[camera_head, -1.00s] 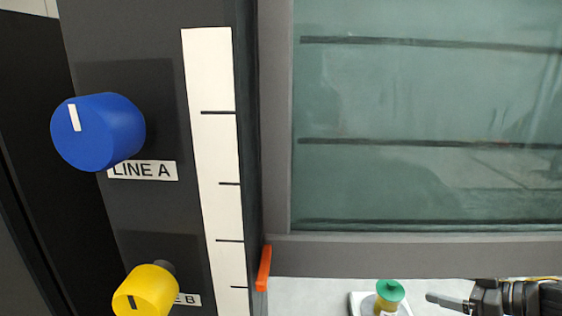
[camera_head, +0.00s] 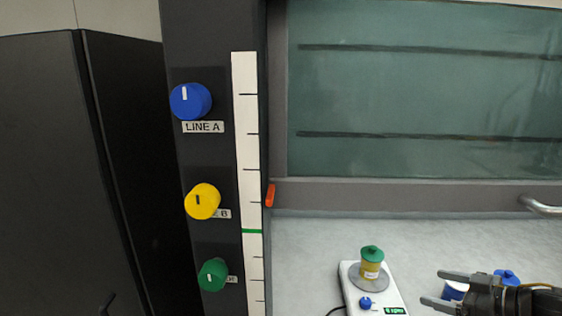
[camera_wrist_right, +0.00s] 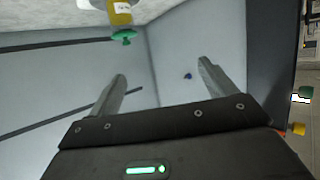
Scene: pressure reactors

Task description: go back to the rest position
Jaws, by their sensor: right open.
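My right gripper (camera_head: 446,289) is at the lower right of the head view, its two fingers pointing left, apart and empty. In the right wrist view its fingers (camera_wrist_right: 160,85) are spread with nothing between them. It is to the right of a white balance (camera_head: 350,287) that bears a yellow jar with a green lid (camera_head: 371,262). The jar also shows at the top of the right wrist view (camera_wrist_right: 122,14), apart from the fingers. My left gripper is in neither view.
A dark column carries a blue knob (camera_head: 190,101), a yellow knob (camera_head: 202,201) and a green knob (camera_head: 212,274). A glass sash (camera_head: 420,90) hangs above the pale bench (camera_head: 310,245). A blue-topped container (camera_head: 505,277) is partly behind my right gripper. Dark cabinets (camera_head: 45,170) stand at left.

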